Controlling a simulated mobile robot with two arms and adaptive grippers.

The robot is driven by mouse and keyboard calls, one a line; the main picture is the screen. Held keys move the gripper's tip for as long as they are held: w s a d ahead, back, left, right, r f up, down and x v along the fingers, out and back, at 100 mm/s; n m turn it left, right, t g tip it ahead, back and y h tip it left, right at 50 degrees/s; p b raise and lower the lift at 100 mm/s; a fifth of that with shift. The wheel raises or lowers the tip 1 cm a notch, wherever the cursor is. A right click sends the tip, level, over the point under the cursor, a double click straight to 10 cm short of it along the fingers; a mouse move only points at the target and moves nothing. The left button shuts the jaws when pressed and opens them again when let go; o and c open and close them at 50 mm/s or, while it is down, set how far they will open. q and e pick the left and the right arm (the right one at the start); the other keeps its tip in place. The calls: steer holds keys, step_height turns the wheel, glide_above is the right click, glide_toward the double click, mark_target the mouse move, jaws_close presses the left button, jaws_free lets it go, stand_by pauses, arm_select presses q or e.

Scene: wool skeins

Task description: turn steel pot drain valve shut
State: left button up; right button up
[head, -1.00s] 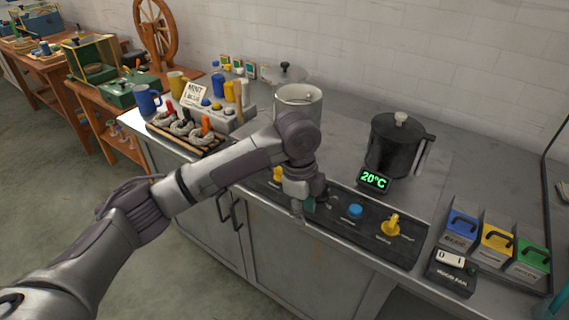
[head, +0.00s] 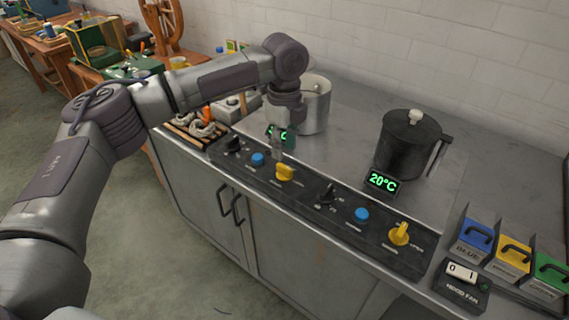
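The steel pot (head: 317,108) stands at the back of the counter, partly hidden by my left arm. On the dark control panel in front of it is a yellow valve handle (head: 285,173), which I take for its drain valve; its exact angle is hard to read. My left gripper (head: 281,147) points down just above and behind this handle. Whether it touches the handle, and how far its fingers are open, I cannot tell. A second yellow handle (head: 399,234) sits farther right, in front of the black pot (head: 411,145). My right gripper is not in view.
Blue buttons (head: 362,215) and black dials (head: 328,194) share the panel (head: 370,251). A green 20°C display (head: 382,182) stands before the black pot. A hood fan switch (head: 462,274) and coloured bins (head: 511,258) are at right. The counter between pots is clear.

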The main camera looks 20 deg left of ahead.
mark_target(284, 166)
arm_select(q)
step_height(284, 166, down, 6)
steer(key=shift+f, duration=0.1)
steer(key=shift+c, duration=0.2)
jaws_close()
